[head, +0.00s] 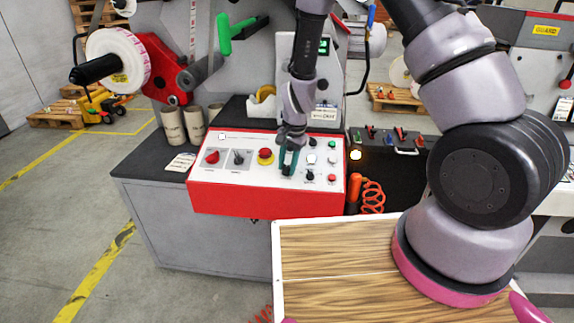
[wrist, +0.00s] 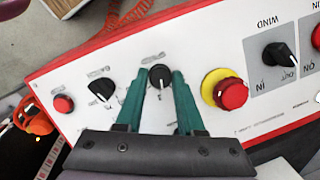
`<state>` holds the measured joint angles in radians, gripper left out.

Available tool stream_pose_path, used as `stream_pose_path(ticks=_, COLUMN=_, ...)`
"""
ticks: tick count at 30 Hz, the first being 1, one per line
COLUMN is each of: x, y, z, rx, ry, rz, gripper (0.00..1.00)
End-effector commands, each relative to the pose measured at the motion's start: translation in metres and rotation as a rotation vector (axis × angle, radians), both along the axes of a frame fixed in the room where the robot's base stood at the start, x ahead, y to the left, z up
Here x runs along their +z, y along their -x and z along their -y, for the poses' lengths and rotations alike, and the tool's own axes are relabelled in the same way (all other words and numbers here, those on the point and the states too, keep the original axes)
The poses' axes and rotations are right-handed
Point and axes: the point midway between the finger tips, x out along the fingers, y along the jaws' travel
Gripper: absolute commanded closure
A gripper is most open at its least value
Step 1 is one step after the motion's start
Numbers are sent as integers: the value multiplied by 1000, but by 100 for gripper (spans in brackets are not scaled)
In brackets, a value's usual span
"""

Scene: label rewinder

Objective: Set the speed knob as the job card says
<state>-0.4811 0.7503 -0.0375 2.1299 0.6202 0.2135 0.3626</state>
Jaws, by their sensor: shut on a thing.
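My gripper (head: 288,162) is over the red-rimmed white control panel (head: 222,176), just right of the red emergency stop (head: 265,155). In the wrist view its green fingers (wrist: 160,84) are closed around a small black knob (wrist: 160,74) with a white pointer mark. The pointer faces toward the wrist camera's lower edge. The label by this knob is too small to read, so I cannot confirm its name. A second black knob (wrist: 103,90) is beside it, with a white pointer. A white card (head: 181,162) lies on the bench left of the panel; its writing is unreadable.
The emergency stop (wrist: 225,90) on its yellow ring is close to one finger. A wind selector (wrist: 280,55) and a red button (wrist: 63,104) are further out. A red coiled hose (head: 372,196) hangs right of the panel. A wooden tabletop (head: 340,285) is in front.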

Motion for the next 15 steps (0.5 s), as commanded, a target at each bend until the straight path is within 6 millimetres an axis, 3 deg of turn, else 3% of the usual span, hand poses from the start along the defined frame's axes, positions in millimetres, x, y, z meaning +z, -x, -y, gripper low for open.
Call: stream_pose_path(ticks=15, x=0, y=1, z=0, rx=-140, ry=-39, rz=7, gripper=100)
